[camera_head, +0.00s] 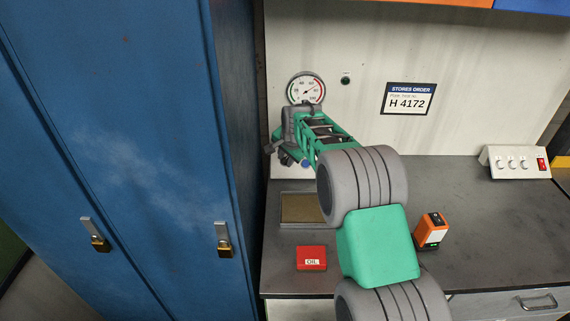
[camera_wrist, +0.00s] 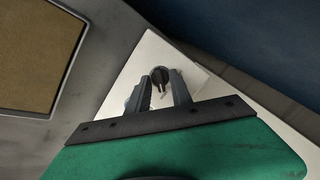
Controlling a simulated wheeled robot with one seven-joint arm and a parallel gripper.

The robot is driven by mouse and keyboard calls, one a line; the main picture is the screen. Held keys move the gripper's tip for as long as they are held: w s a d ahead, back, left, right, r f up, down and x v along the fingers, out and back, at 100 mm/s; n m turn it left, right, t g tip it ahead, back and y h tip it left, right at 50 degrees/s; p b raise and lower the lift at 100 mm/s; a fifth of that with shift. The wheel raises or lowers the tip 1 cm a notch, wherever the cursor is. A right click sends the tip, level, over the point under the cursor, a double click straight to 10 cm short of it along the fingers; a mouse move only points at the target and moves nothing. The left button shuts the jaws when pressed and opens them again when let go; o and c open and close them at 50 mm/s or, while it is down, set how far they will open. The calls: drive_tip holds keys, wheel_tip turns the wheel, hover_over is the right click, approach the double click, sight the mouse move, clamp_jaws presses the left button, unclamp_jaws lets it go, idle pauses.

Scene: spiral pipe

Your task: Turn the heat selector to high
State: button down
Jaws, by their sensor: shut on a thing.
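The heat selector shows in the wrist view as a small dark round knob (camera_wrist: 160,76) on a pale panel (camera_wrist: 135,65). My gripper (camera_wrist: 160,84) has one grey finger on each side of the knob and is shut on it. A thin light strip shows on or just below the knob, between the fingers. Its markings are not legible, so I cannot tell the setting. In the head view my gripper (camera_head: 279,149) is at the back wall, below a round gauge (camera_head: 306,88), and the arm hides the knob.
A brown-topped tray (camera_head: 302,208), a red OIL box (camera_head: 311,258) and an orange-and-white device (camera_head: 432,230) are on the grey bench near my arm. Blue lockers (camera_head: 130,150) stand close on the left. A white switch box (camera_head: 516,162) is at right. The bench between is clear.

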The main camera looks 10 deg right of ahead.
drive_tip(key=shift+m, duration=0.4)
drive_tip(key=c, duration=1.5)
unclamp_jaws()
drive_tip(key=shift+a, duration=0.1)
drive_tip(key=b+v, duration=0.1)
drive_tip(key=v, duration=0.7)
drive_tip(key=shift+f, duration=0.1)
